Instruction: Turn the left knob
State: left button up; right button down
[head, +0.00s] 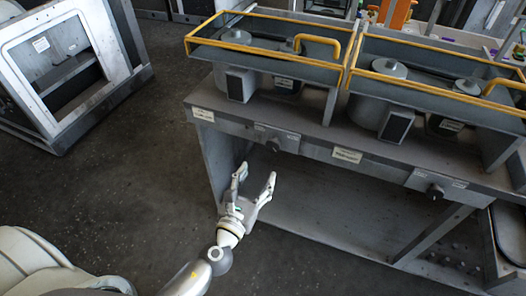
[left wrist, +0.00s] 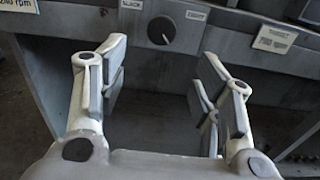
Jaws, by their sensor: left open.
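The left knob (head: 273,145) is a small dark round dial on the front rail of the grey blower housing (head: 345,157). In the left wrist view the knob (left wrist: 161,30) shows a light pointer line and sits between two small labels. My left gripper (head: 256,182) is open and empty, below and slightly left of the knob in the head view, and apart from it. In the left wrist view the left gripper (left wrist: 157,70) has its fingers spread, with the knob beyond them, near the middle between them. My right gripper is not in view.
A second knob (head: 435,191) is farther right on the same rail. Yellow-framed units (head: 240,37) with yellow handles stand on top. The space under the rail is an open bay with a lower shelf (head: 330,215). A grey metal frame (head: 65,70) stands at upper left; floor between is clear.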

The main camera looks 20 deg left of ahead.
aim_at(272, 148)
pick_arm(q)
jog(key=w, duration=0.3)
jog(key=w+p, duration=0.1)
jog(key=w, duration=0.7)
jog(key=shift+d+r+p, duration=0.2)
jog(key=shift+d+p, duration=0.05)
jog(key=shift+p, duration=0.05)
jog(key=c, duration=1)
